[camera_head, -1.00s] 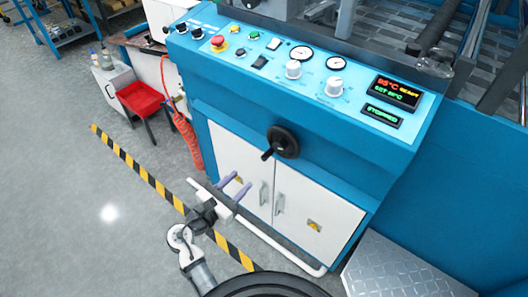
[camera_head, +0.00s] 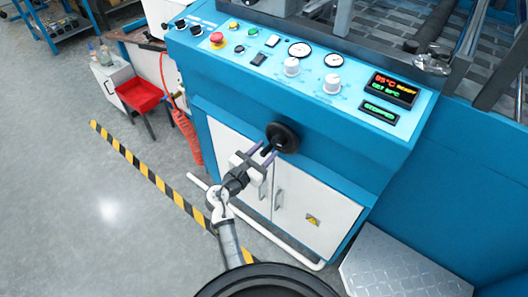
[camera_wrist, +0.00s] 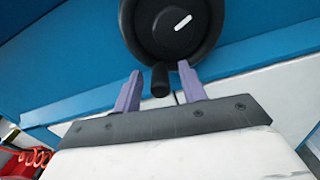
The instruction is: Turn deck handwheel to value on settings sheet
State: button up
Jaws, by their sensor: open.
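The black deck handwheel (camera_head: 283,137) is on the front of the blue machine. In the wrist view the handwheel (camera_wrist: 174,28) has a white mark on its hub, and its black crank handle (camera_wrist: 160,80) points down towards me. My gripper (camera_head: 263,153) is at the lower left of the wheel. In the wrist view my gripper (camera_wrist: 162,90) is open, with one purple finger on each side of the handle, and gaps show between handle and fingers. No settings sheet can be made out.
The blue control panel (camera_head: 300,65) above carries knobs, gauges and lit displays. White cabinet doors (camera_head: 300,205) with handles are below the wheel. A metal step (camera_head: 400,270) stands at the lower right.

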aim_at(267, 131)
grip_shut()
jog(key=m, duration=0.2)
jog(key=r+m, duration=0.1)
jog(key=shift+w+a+b, duration=0.3)
jog(key=shift+a, duration=0.1)
jog(key=m, duration=0.2)
jog(key=r+m+b, duration=0.1)
jog(key=shift+w+a+r+m, duration=0.1)
jog(key=shift+w+a+m, duration=0.15)
jog(key=shift+a+m, duration=0.15)
notch_tip(267, 131, up, 2)
jog(key=m+b, duration=0.1)
jog(key=m, duration=0.4)
jog(key=shift+r+b, duration=0.2)
jog(key=shift+b, duration=0.1)
jog(key=shift+r+m, duration=0.1)
jog(key=shift+m, duration=0.2)
